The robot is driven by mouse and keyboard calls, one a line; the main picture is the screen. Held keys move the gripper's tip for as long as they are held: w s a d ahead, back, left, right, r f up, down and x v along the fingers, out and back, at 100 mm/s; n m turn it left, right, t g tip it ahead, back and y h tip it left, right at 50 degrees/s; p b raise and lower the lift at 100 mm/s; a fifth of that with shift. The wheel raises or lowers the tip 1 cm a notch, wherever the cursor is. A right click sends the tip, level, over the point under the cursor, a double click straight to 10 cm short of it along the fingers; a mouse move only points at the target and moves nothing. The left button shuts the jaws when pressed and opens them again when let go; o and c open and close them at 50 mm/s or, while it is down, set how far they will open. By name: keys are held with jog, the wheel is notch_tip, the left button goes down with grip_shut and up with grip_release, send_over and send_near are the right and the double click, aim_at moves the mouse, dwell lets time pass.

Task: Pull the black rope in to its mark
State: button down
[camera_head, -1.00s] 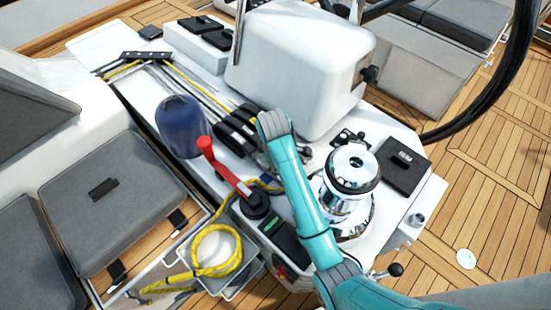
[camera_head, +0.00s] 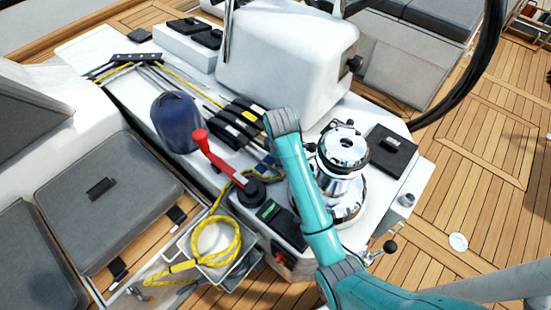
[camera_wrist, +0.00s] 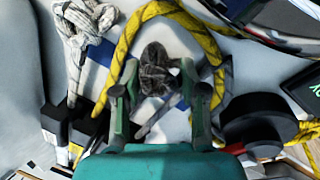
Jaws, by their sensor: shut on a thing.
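The black rope (camera_wrist: 155,72) shows in the wrist view as a dark, knotted bundle between my fingers. My gripper (camera_wrist: 160,88) is shut on it. A white-and-blue surface lies behind the bundle. The rest of the black rope and its mark cannot be made out. In the head view my teal arm reaches over the white console between the black clutches (camera_head: 240,123) and the chrome winch (camera_head: 342,150). My arm hides the gripper and the rope there.
A yellow rope (camera_wrist: 184,18) arches around my fingers, and a white rope (camera_wrist: 88,22) lies at upper left. The head view shows a raised red lever (camera_head: 218,158), a blue cover (camera_head: 175,122) and a bin of coiled yellow rope (camera_head: 215,245).

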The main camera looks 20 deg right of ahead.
jog(key=shift+s+d, duration=0.15)
jog(key=shift+s, duration=0.25)
jog(key=shift+f, duration=0.1)
jog(key=c, duration=0.6)
grip_release()
jog(key=shift+c, duration=0.2)
jog(key=shift+w, duration=0.2)
